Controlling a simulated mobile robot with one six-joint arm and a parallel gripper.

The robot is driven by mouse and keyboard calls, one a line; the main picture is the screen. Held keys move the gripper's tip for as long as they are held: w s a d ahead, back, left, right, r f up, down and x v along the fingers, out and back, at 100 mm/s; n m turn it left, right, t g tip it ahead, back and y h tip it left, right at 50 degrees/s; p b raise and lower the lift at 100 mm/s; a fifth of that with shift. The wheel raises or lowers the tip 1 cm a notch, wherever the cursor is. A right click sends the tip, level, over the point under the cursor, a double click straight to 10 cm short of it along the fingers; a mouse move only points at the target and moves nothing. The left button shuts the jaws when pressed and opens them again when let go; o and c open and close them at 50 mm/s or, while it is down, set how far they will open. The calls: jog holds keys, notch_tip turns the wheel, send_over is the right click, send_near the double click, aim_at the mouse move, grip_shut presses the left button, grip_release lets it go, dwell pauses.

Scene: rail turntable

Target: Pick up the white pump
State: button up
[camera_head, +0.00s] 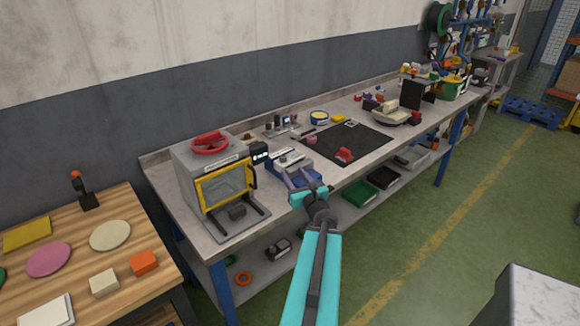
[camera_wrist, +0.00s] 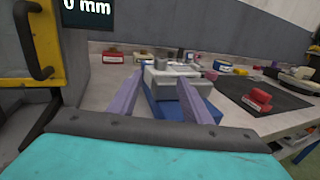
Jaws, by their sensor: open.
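A pale white-and-grey object (camera_head: 291,159) sits on a blue base (camera_head: 304,174) on the workbench, right of the grey machine. It also shows in the wrist view (camera_wrist: 172,75), above its blue base (camera_wrist: 160,109). I cannot tell for sure that it is the white pump. My gripper (camera_head: 299,180) is open, just in front of the blue base. In the wrist view, its two purple fingers (camera_wrist: 163,82) reach forward on either side of the pale object, with nothing clearly held. The fingers hide part of the blue base.
The grey machine (camera_head: 184,182) with a yellow-framed door (camera_head: 227,186) stands close on the left. A black mat (camera_head: 360,151) with a red object (camera_head: 345,155) lies to the right. A cream object on a dish (camera_head: 390,113) stands beyond. A wooden table (camera_head: 125,260) is at left.

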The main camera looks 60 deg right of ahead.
aim_at(285, 159)
jog(key=shift+w+d+b, duration=0.3)
jog(key=shift+w+b, duration=0.05)
jog(key=shift+b, duration=1.55)
jog(key=shift+w+d, duration=0.1)
jog(key=shift+d, duration=0.05)
jog(key=shift+x, duration=1.3)
jog(key=shift+r, duration=0.1)
jog(key=shift+r+p+x, duration=0.15)
jog(key=shift+p+x, duration=0.15)
jog(key=shift+x, duration=0.45)
jog(key=shift+r+p+x, duration=0.15)
jog(key=shift+p+x, duration=0.1)
jog(key=shift+x, duration=0.5)
jog(key=shift+p+x, duration=0.35)
jog(key=shift+x, duration=0.75)
jog(key=shift+f, duration=0.1)
